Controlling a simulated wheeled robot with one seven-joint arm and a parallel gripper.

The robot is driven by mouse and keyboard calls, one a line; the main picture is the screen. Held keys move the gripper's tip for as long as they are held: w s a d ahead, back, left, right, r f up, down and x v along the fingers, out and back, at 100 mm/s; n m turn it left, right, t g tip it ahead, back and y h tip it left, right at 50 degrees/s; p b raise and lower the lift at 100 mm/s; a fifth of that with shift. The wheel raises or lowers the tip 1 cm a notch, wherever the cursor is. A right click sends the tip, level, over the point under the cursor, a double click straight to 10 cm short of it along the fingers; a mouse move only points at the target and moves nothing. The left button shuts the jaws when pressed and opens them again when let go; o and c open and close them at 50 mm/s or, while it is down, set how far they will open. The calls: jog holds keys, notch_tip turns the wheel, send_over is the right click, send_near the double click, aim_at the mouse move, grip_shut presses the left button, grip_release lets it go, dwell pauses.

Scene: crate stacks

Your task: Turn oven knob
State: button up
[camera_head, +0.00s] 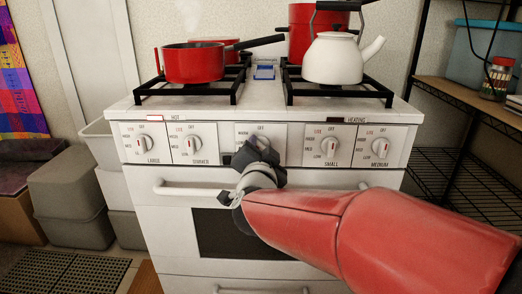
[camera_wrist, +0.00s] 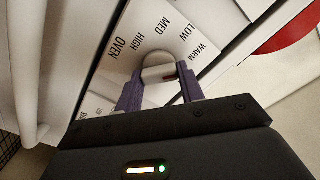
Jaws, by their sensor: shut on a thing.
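The white stove (camera_head: 200,211) stands ahead with a row of several knobs across its front panel. The oven knob is the middle one; my gripper (camera_head: 256,155) covers it in the head view. The knob's exact setting is hard to tell.
Two burner knobs (camera_head: 192,145) sit left of the middle and two more (camera_head: 330,146) sit right. The oven door handle (camera_head: 190,190) runs just below. A red pan (camera_head: 194,63) and a white kettle (camera_head: 333,60) stand on top. Grey crates (camera_head: 69,184) stand left, a shelf (camera_head: 455,88) right.

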jog(key=shift+f+m+b, duration=0.1)
jog(key=shift+m+b, duration=0.2)
jog(key=shift+b, duration=0.1)
jog(key=shift+d+m+b, duration=0.1)
jog(key=shift+m+b, duration=4.35)
jog(key=shift+m, duration=0.25)
jog(key=o, duration=1)
jog(key=s, duration=0.7)
jog(key=shift+s+p, duration=0.4)
